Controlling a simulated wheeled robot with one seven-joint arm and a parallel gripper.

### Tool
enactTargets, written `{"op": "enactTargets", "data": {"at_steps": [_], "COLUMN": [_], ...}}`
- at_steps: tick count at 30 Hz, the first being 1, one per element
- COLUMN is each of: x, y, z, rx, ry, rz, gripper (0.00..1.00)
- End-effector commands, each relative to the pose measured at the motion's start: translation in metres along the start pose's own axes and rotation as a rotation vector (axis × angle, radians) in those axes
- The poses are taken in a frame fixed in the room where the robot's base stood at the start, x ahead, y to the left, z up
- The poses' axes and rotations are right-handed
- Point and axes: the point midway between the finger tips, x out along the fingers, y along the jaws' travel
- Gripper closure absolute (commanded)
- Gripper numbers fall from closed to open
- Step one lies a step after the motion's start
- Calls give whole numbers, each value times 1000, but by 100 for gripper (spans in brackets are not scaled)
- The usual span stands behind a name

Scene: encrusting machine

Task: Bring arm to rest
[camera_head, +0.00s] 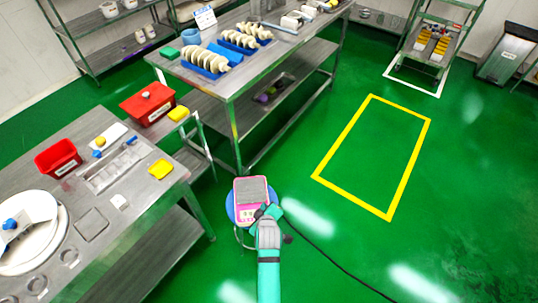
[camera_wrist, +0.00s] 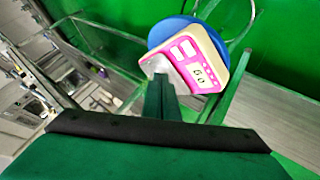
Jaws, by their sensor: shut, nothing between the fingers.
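My gripper (camera_head: 268,211) is at the lower middle of the head view, at the end of my green and grey arm. In the wrist view its fingers (camera_wrist: 160,90) are together with nothing between them. A pink and white scale (camera_head: 252,198) with a grey top sits on a round blue stool (camera_head: 235,213), just beyond my gripper. The scale (camera_wrist: 192,62) also shows in the wrist view, partly behind the fingers. I cannot tell whether the fingers touch the scale.
A steel table (camera_head: 100,185) on the left holds red bins and yellow blocks. A longer steel table (camera_head: 255,75) stands behind it with blue trays of pale pieces. A black cable (camera_head: 335,265) lies on the green floor at right. The yellow-outlined floor area (camera_head: 375,155) is clear.

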Motion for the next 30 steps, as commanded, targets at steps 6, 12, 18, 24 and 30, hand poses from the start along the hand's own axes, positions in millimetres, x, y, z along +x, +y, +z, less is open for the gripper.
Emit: {"op": "enactTargets", "data": {"at_steps": [6,12,18,24,30], "x": [-1,-22,-71,-129,-194], "y": [-2,-23,-54,-77,-92], "z": [2,24,54,74,85], "rx": [4,71,197,325,449], "ry": [0,16,66,128,199], "rz": [1,36,102,162,212], "gripper": [100,100,100,100,100]}}
